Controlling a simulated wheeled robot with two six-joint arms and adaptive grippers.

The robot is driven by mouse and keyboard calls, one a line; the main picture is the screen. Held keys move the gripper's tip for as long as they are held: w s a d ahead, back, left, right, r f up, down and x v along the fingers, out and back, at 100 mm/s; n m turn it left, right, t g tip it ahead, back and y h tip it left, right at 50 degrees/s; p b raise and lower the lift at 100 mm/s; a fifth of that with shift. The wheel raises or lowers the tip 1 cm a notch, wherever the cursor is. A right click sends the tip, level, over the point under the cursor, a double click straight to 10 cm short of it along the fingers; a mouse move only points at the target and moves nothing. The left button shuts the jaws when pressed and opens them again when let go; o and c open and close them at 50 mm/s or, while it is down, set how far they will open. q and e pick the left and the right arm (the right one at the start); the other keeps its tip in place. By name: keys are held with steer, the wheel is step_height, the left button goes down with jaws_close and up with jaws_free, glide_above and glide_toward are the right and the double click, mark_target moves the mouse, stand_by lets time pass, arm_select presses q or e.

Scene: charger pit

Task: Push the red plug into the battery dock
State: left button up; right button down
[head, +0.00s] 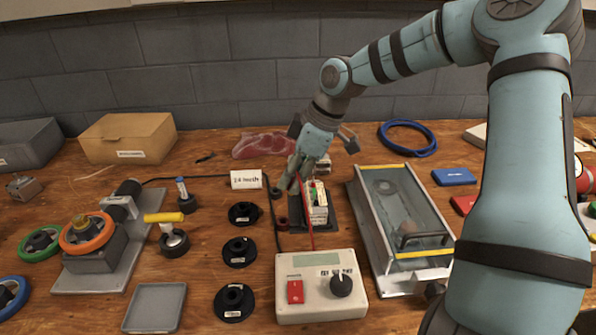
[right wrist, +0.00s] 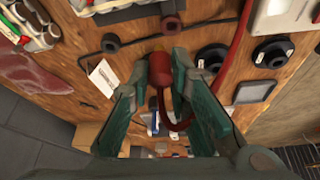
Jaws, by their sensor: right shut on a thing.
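My right gripper (head: 291,186) is low over the left side of the battery dock (head: 329,226), which holds a pale battery pack (head: 316,200). In the right wrist view, its fingertips (right wrist: 162,68) are shut on the red plug (right wrist: 159,72). The plug's red cable (right wrist: 180,124) loops between the fingers. In the head view the gripper hides the plug, and a red cable (head: 309,222) runs from there to the charger box (head: 317,304). The plug appears apart from the pack. My left gripper is not in view.
A glass-topped tray (head: 405,215) stands right of the dock. Several black spools (head: 240,252) and a white label card (head: 246,179) are on its left. A black cable runs past the dock's left side. The wall is behind the table.

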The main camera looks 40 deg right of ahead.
steer(key=f, duration=0.1)
steer(key=a+f+b, duration=0.1)
steer(key=a+f, duration=0.1)
steer(key=f, duration=0.1)
steer(key=shift+w+a+b, duration=0.15)
steer(key=shift+w+b, duration=0.15)
steer(key=shift+w, duration=0.1)
steer(key=shift+s+f+b, duration=0.25)
steer(key=shift+f+b, duration=0.2)
steer(key=shift+f, duration=0.2)
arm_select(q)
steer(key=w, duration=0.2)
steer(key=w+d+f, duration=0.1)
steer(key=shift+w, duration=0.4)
arm_select(e)
steer(key=shift+w+f, duration=0.1)
steer(key=shift+f, duration=0.1)
arm_select(q)
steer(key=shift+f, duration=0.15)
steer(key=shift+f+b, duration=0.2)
steer(key=shift+b, duration=0.15)
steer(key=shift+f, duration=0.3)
